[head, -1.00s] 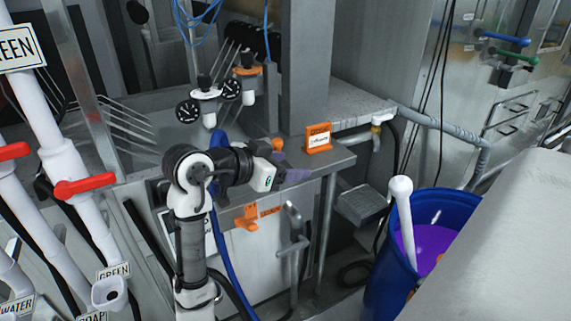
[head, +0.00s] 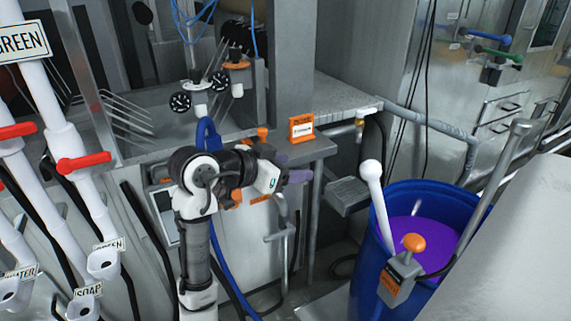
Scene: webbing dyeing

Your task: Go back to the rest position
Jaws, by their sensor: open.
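My gripper (head: 297,176) is at the end of my arm in the middle of the head view. It points right, in front of a grey metal shelf (head: 310,148), and holds nothing that I can see. Its fingertips are small and purplish, so the gap between them is hard to make out. My arm is bent at the elbow, with the forearm roughly level.
A blue barrel (head: 367,270) of purple liquid (head: 432,236) stands at right, with a white-handled stick (head: 373,190) and a grey device with an orange knob (head: 413,243). White pipes with red valve handles (head: 83,162) stand at left.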

